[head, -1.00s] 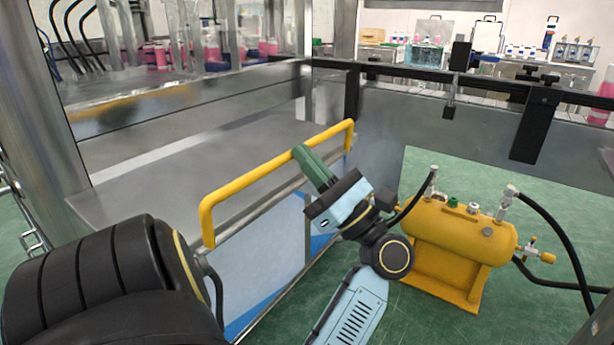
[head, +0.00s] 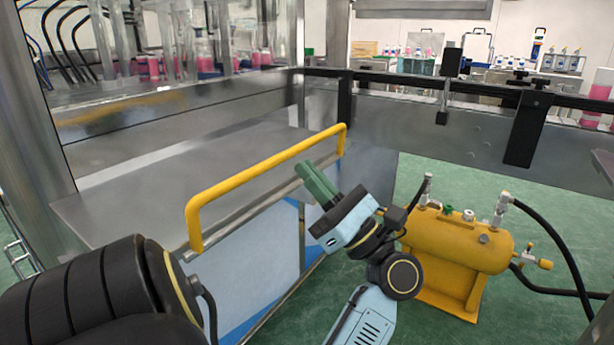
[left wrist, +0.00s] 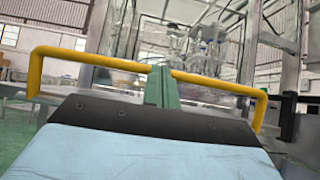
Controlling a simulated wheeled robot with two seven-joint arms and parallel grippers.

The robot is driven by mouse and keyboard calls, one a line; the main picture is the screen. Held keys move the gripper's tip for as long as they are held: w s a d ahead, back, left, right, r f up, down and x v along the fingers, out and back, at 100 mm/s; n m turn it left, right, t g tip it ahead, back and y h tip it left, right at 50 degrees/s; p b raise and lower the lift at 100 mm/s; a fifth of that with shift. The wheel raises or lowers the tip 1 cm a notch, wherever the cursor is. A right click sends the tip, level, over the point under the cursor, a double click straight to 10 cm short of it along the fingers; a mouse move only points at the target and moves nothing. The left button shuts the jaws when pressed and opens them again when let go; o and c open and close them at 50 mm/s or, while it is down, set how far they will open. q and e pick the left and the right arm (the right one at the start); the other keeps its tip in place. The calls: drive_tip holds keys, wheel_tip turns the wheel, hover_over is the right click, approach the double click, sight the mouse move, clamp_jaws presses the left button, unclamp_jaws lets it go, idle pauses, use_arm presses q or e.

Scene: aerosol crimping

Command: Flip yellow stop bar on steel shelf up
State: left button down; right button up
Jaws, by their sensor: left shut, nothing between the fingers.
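The yellow stop bar (head: 265,163) is a U-shaped tube at the front edge of the steel shelf (head: 150,190). It stands up from the edge, its long top rail above the shelf's front lip and its legs running down to it. My left gripper (head: 312,182) has green fingers, shut and empty. It is in front of the bar toward its right end, with the tips just below the top rail and seemingly apart from it. In the left wrist view the fingers (left wrist: 161,86) overlap the middle of the yellow bar (left wrist: 95,58). My right gripper is not in view.
A yellow tank (head: 457,243) with black hoses stands on the green floor to the right of my left gripper. A steel post (head: 35,110) rises at the left. A black rail (head: 440,82) with clamps crosses behind. The shelf top is clear.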

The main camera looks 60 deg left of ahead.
use_arm(q)
drive_tip(key=w+d+p, duration=0.1)
drive_tip(key=w+d, duration=0.3)
drive_tip(key=d, duration=0.6)
drive_tip(key=shift+w, duration=0.25)
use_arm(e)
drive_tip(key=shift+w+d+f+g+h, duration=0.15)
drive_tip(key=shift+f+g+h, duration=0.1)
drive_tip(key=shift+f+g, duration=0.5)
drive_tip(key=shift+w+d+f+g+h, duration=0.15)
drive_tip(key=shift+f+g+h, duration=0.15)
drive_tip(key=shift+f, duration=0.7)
use_arm(q)
drive_tip(key=shift+a+r, duration=0.1)
